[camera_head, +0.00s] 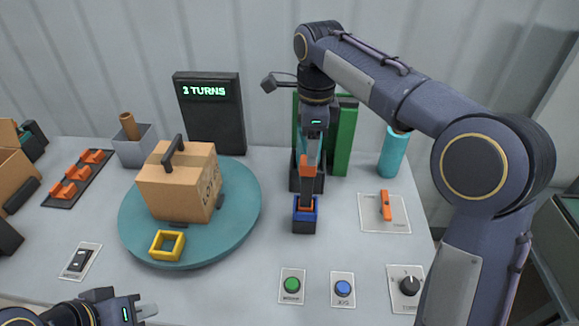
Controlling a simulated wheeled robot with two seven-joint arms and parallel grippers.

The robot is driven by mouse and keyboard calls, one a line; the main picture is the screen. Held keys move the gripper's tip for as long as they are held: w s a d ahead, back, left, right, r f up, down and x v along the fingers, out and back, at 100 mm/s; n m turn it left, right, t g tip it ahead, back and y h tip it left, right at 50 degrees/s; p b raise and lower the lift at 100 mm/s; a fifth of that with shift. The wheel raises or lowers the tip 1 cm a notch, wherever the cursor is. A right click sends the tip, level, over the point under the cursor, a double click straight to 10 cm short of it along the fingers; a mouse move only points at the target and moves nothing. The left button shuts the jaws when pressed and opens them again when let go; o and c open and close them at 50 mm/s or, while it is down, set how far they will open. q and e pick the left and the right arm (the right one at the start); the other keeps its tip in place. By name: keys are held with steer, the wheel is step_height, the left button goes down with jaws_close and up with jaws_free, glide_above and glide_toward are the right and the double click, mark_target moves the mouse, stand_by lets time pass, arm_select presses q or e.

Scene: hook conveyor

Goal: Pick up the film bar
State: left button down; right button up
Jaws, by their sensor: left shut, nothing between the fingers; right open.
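I take the film bar to be the upright orange bar (307,187), which stands in a blue and black block (305,214) right of the turntable; no label confirms it. My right gripper (309,160) points down at the bar's top, directly above or around it. It is open, though its fingers are hard to make out against the dark post behind. Whether the fingers touch the bar cannot be told. My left gripper (146,309) is shut and empty at the bottom left edge, far from the bar.
A teal turntable (245,215) carries a cardboard box (180,190) with a dark handle and a yellow square frame (167,246). A display (210,110) reads "3 TURNS". Green (292,285) and blue (343,288) buttons, a knob (409,286) and an orange lever (385,205) sit nearby.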

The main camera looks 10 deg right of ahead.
steer(key=shift+w+a+m, duration=0.3)
steer(key=shift+f, duration=0.15)
glide_above(307, 188)
steer(key=w, duration=0.2)
steer(key=f, duration=0.7)
steer(key=shift+s+d+f, duration=0.1)
steer(key=shift+s+f, duration=0.05)
steer(key=shift+s, duration=0.1)
jaws_close()
